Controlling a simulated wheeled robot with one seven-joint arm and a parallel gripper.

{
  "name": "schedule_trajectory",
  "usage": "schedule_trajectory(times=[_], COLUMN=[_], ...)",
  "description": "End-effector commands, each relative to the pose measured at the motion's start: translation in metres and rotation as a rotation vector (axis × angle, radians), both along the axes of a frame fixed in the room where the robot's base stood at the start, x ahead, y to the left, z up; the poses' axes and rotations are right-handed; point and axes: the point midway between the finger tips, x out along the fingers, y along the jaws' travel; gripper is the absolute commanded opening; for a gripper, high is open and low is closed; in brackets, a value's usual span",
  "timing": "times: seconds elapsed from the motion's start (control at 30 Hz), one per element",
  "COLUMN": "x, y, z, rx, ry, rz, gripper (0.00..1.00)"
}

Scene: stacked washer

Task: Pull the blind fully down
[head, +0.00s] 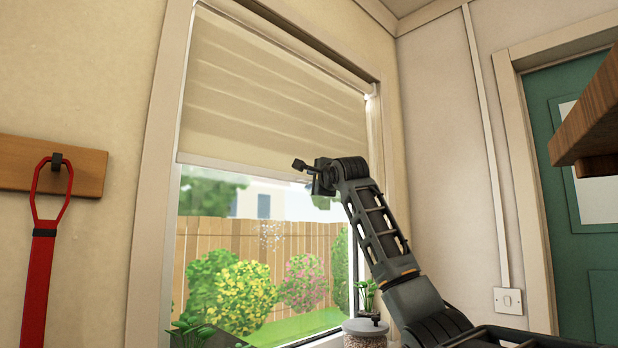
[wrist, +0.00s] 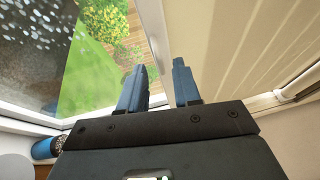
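The beige blind (head: 270,95) hangs from the top of the window and covers about its upper half. Its pale bottom bar (head: 225,163) is level with my gripper (head: 303,167), which is at the bar's right part. In the wrist view, the bottom bar (wrist: 154,35) runs between the two fingers of my gripper (wrist: 158,78). One finger is on the window side and the other in front of the blind fabric (wrist: 230,45). Contact at the fingertips is hard to see.
Below the blind, the open part of the window (head: 250,240) shows a garden. A potted plant (head: 366,295) and a speckled jar (head: 364,333) stand at the sill. A wooden shelf (head: 590,115) juts in at right. A red strap (head: 40,270) hangs at left.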

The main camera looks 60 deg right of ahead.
Motion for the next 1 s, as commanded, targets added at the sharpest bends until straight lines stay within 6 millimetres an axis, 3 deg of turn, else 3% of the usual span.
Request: schedule_trajectory(times=[0.2, 0.53, 0.87, 1.0], x=[0.016, 0.019, 0.019, 0.019], y=[-0.012, -0.014, -0.014, -0.014], z=[0.003, 0.003, 0.003, 0.003], rx=[0.0, -0.001, -0.001, -0.001], ry=[0.0, -0.001, -0.001, -0.001], rz=[-0.001, 0.0, 0.0, 0.0], gripper=[0.33, 0.33, 0.01, 0.0])
